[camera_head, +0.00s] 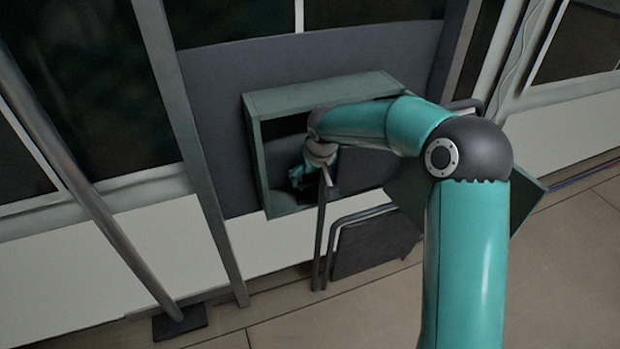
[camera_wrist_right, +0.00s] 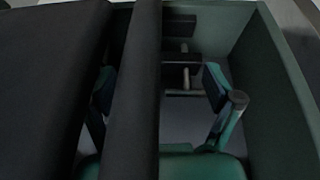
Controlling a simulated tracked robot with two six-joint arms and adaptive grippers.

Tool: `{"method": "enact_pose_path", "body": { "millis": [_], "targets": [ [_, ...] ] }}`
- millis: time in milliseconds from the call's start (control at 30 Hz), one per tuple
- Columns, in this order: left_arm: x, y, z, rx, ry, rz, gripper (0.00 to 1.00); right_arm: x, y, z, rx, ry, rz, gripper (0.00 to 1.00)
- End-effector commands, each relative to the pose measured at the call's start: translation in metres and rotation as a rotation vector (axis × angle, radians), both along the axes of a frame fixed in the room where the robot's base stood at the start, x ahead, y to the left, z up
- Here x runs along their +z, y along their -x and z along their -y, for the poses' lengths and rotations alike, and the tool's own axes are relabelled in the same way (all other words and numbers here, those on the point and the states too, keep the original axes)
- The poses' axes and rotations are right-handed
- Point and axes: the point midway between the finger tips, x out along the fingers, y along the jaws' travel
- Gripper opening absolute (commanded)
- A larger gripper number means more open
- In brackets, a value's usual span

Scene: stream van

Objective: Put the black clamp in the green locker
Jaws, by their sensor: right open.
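The green locker (camera_head: 320,91) is an open-fronted box on the grey wall panel. A green panel that looks like its open door (camera_head: 525,205) shows at the right, partly behind my right arm. My right gripper (camera_head: 302,178) is at the locker's opening, its fingers small and dark there. In the right wrist view the gripper (camera_wrist_right: 160,95) is open, one finger partly behind a dark bar. A black item with grey bars, apparently the black clamp (camera_wrist_right: 182,54), lies inside the locker beyond the fingers, apart from them. My left gripper is not in view.
A dark upright bar (camera_wrist_right: 132,100) and a wide dark panel (camera_wrist_right: 45,80) stand close before the wrist camera. A dark folding seat (camera_head: 375,243) and a thin post (camera_head: 320,235) stand below the locker. The tiled floor (camera_head: 350,310) is clear in front.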

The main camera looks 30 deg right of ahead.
Motion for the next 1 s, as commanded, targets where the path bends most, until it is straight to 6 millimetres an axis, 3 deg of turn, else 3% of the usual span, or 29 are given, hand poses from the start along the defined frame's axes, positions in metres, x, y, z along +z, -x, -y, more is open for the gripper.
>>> {"method": "enact_pose_path", "body": {
  "millis": [33,300,500,667,767,867,967,1000],
  "targets": [
    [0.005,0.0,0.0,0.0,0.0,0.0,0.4,0.013,0.003,-0.001,0.001,0.0,0.004,0.9],
    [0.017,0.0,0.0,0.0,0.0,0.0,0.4,0.063,0.023,-0.008,0.001,0.001,0.003,0.9],
    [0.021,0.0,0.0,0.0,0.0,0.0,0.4,0.083,0.032,-0.011,0.0,0.0,0.001,0.9],
    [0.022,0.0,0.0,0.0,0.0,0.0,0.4,0.086,0.035,-0.012,0.001,-0.001,-0.002,0.9],
    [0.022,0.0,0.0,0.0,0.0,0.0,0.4,0.073,0.034,-0.019,0.018,-0.015,-0.012,0.9],
    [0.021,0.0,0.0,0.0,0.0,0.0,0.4,0.039,0.035,-0.04,0.06,-0.058,-0.038,0.9],
    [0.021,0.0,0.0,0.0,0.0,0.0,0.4,-0.019,0.045,-0.078,0.123,-0.136,-0.08,0.9],
    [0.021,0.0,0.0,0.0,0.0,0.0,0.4,-0.047,0.053,-0.096,0.147,-0.177,-0.099,0.9]
  ]
}}
